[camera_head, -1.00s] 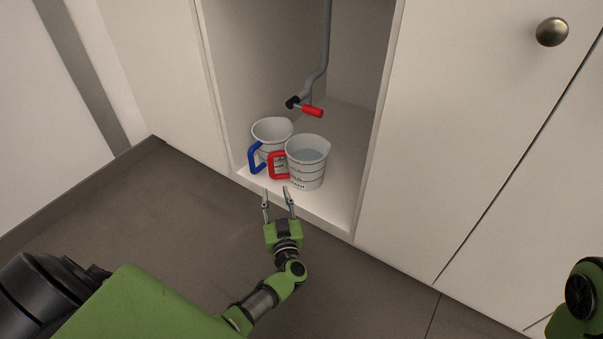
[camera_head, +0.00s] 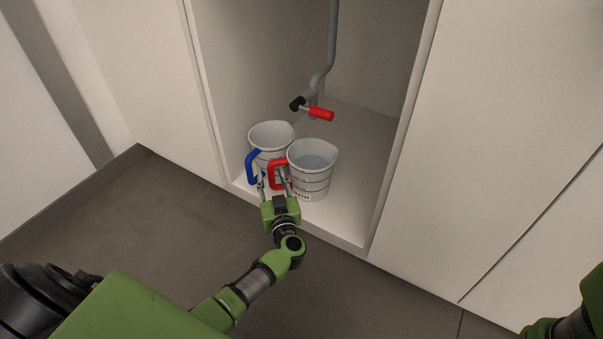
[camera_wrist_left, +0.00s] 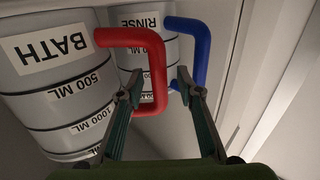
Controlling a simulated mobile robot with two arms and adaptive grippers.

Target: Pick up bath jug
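The bath jug (camera_head: 313,180) is white with a red handle and stands on the cabinet floor. Its BATH label (camera_wrist_left: 55,48) shows in the left wrist view. My left gripper (camera_head: 273,183) is open at the red handle. In the left wrist view, the handle's grip bar (camera_wrist_left: 157,65) lies between the two parted fingertips, with a gap on each side. A second white jug (camera_head: 271,134) with a blue handle, labelled RINSE (camera_wrist_left: 138,22), stands just behind and left of the bath jug, partly hidden by it. My right gripper is out of view.
The cabinet's left wall (camera_head: 205,100) and right wall edge (camera_head: 402,130) bound the opening. A grey pipe (camera_head: 331,50) with a red valve handle (camera_head: 321,114) hangs behind and above the jugs. The cabinet floor right of the bath jug is clear.

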